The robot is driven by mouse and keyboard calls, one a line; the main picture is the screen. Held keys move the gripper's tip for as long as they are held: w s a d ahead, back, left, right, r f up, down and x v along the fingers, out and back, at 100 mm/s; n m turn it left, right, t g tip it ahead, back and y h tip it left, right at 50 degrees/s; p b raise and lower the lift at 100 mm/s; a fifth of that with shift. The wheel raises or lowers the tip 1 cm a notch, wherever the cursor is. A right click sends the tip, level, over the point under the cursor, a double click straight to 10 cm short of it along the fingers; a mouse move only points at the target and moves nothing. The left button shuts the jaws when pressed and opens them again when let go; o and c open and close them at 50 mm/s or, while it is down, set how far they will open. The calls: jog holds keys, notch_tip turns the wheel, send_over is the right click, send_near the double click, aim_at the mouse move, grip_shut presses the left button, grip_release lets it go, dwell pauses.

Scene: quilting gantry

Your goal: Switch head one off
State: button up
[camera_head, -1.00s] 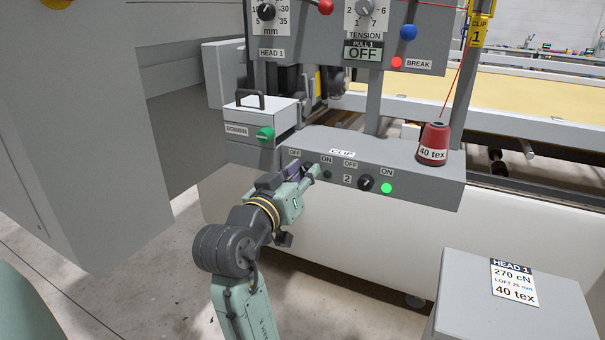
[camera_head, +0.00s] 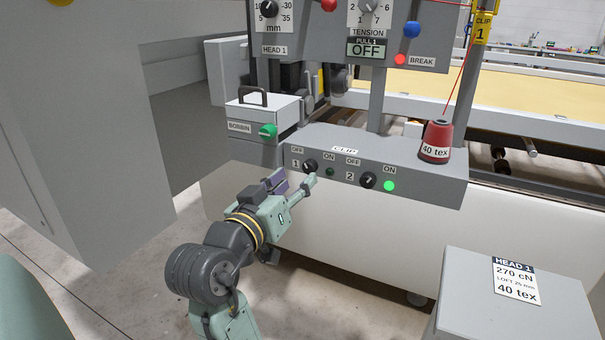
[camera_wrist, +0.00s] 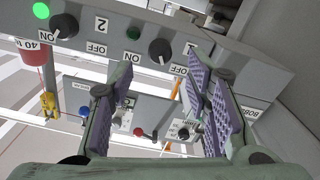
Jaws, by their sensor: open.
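The grey clip switch box (camera_head: 430,190) carries two black rotary knobs with OFF and ON labels. Knob 1 (camera_head: 310,166) is uncovered, and the small lamp (camera_head: 330,171) beside it is dark green, unlit. Knob 2 (camera_head: 368,180) has a bright green lit lamp (camera_head: 389,186). My gripper (camera_head: 293,184) is open and empty, in front of and just below-left of knob 1, apart from it. In the wrist view, knob 1 (camera_wrist: 160,50) shows beyond and between the spread purple-padded fingers (camera_wrist: 157,100), and knob 2 (camera_wrist: 64,25) is upper left.
A bobbin box (camera_head: 240,113) with a green knob stands left of the switch box. A red 40 tex cone (camera_head: 436,140) stands on its right end. The head 1 panel (camera_head: 320,40) above reads PULL 1 OFF, with a red BREAK lamp (camera_head: 400,59) lit. A grey labelled box (camera_head: 470,300) stands lower right.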

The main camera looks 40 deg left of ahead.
jog(key=v, duration=0.6)
jog(key=shift+s, duration=0.4)
